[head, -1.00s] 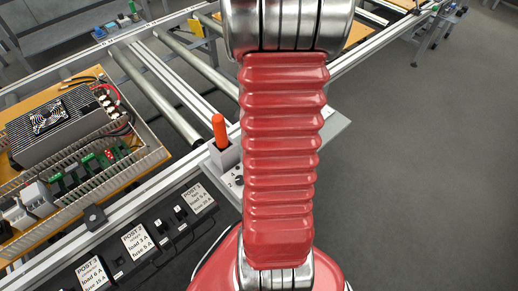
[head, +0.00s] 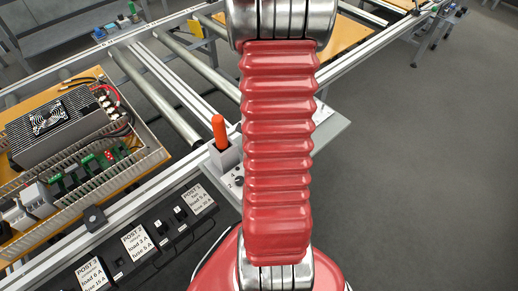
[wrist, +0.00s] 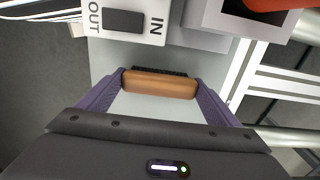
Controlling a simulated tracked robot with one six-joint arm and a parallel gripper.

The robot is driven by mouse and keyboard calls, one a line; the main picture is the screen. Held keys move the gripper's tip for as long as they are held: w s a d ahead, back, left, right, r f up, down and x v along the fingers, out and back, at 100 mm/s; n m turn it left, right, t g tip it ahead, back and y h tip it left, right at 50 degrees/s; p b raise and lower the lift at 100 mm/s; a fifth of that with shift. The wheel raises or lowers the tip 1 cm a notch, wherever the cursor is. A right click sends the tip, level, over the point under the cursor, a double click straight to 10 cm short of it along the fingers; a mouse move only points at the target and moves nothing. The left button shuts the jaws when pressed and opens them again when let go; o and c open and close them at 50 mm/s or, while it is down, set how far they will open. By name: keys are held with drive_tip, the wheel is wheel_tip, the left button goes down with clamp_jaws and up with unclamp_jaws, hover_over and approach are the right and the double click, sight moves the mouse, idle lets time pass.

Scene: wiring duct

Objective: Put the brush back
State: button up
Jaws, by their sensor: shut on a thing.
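In the wrist view, my gripper (wrist: 159,90) is shut on the brush (wrist: 160,84), with one purple finger at each end of it. The brush has a rounded orange-brown wooden back, and dark bristles show along its far edge. It is over a pale grey plate (wrist: 140,57); I cannot tell whether it touches the plate. In the head view my gripper and the brush are hidden behind my red arm.
Beyond the brush is a panel marked IN and OUT with a dark rocker switch (wrist: 123,20). A grey holder (head: 224,156) with an orange-handled tool (head: 218,131) stands beside it. A board with electronics (head: 75,140) lies left, near labelled post cards (head: 138,243).

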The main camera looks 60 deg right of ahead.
drive_tip(key=o, duration=0.9)
drive_tip(key=shift+f, duration=0.1)
wheel_tip(320, 180, up, 12)
drive_tip(key=shift+r, duration=0.1)
idle(0.4)
idle(0.6)
